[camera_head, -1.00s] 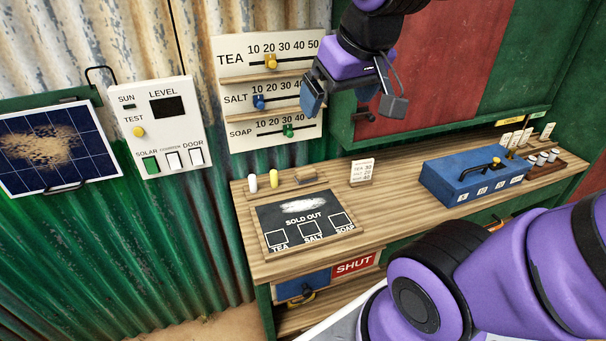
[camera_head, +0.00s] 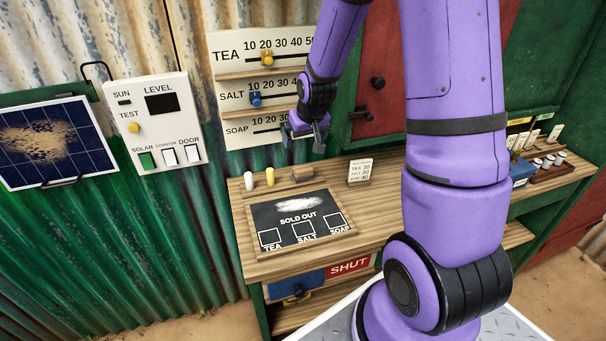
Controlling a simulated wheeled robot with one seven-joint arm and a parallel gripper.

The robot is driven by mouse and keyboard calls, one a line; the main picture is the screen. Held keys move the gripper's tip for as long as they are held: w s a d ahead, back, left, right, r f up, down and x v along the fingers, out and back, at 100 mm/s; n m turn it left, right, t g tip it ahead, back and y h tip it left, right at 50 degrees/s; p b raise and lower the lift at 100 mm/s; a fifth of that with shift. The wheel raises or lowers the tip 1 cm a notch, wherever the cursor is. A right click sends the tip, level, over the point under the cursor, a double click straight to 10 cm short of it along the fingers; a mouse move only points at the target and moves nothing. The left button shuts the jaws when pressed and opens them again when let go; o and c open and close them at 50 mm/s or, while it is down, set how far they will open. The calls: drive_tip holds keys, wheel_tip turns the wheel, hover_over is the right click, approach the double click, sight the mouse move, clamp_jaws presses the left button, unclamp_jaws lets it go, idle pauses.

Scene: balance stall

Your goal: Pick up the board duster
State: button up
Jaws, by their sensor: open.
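The board duster (camera_head: 302,174) looks like a small brown block. It lies at the back of the wooden counter, behind the framed blackboard and to the right of the chalks. My gripper (camera_head: 305,146) is open and empty, pointing down above the duster and apart from it. A gap shows between the gripper and the duster. Nothing covers the duster in this view.
A white chalk (camera_head: 248,181) and a yellow chalk (camera_head: 270,177) stand left of the duster. The blackboard (camera_head: 265,222) lies in front. A price card (camera_head: 360,171) stands to the right. The slider panel (camera_head: 232,96) is close behind. My arm hides most of the blue box (camera_head: 521,172).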

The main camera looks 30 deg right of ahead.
approach(304, 170)
drive_tip(key=shift+x, duration=5.25)
drive_tip(key=shift+s, duration=0.1)
drive_tip(key=c, duration=0.9)
